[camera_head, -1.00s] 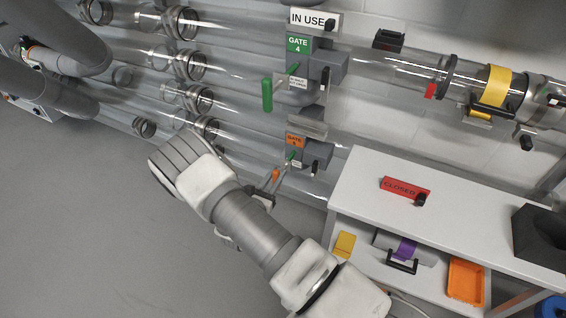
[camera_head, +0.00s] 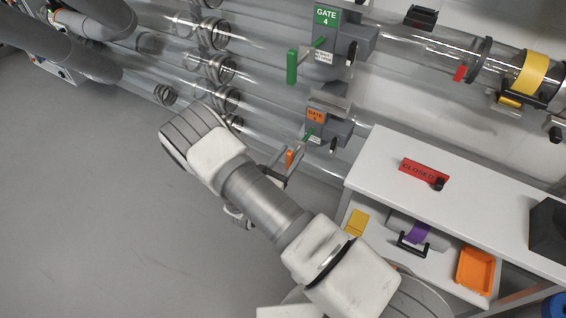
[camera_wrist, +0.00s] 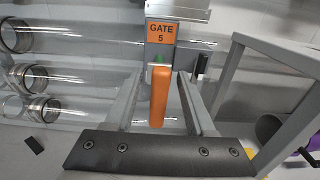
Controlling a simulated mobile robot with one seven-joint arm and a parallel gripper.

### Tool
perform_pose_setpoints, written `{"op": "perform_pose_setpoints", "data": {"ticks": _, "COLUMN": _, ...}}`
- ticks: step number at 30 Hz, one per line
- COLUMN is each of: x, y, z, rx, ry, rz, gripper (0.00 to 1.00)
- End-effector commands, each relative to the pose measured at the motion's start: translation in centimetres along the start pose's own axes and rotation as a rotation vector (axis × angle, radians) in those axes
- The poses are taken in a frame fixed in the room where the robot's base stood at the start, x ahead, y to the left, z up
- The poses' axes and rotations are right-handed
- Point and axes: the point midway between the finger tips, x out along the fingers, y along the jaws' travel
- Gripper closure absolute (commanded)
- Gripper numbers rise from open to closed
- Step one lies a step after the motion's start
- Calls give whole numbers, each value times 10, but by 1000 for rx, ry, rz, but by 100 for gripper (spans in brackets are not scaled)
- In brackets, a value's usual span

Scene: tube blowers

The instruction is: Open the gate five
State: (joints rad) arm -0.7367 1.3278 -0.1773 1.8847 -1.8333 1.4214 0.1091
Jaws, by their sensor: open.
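The gate five box carries an orange GATE 5 label (camera_wrist: 162,33) and is fixed to a clear tube at the wall; it also shows in the head view (camera_head: 316,115). Its orange handle (camera_wrist: 159,97) hangs in front of the box on a green rod. In the head view the handle (camera_head: 289,158) is partly hidden by my gripper. My gripper (camera_wrist: 160,78) is open, with one finger on each side of the handle. I see gaps beside the handle, and cannot tell whether either finger touches it.
Gate four, with a green label (camera_head: 326,17) and green handle (camera_head: 292,67), is just above. A white table (camera_head: 450,185) with a red CLOSED sign (camera_head: 423,173) stands close on the right. Clear tubes run along the wall. The floor at left is free.

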Motion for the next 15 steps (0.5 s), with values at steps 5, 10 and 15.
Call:
{"op": "perform_pose_setpoints", "data": {"ticks": 5, "x": -21, "y": 1, "z": 1, "rx": -1, "ry": 3, "rz": 4, "gripper": 45}}
{"op": "perform_pose_setpoints", "data": {"ticks": 10, "x": -61, "y": 1, "z": 2, "rx": -3, "ry": 3, "rz": 7, "gripper": 45}}
{"op": "perform_pose_setpoints", "data": {"ticks": 15, "x": -103, "y": 1, "z": 2, "rx": -2, "ry": 3, "rz": 6, "gripper": 45}}
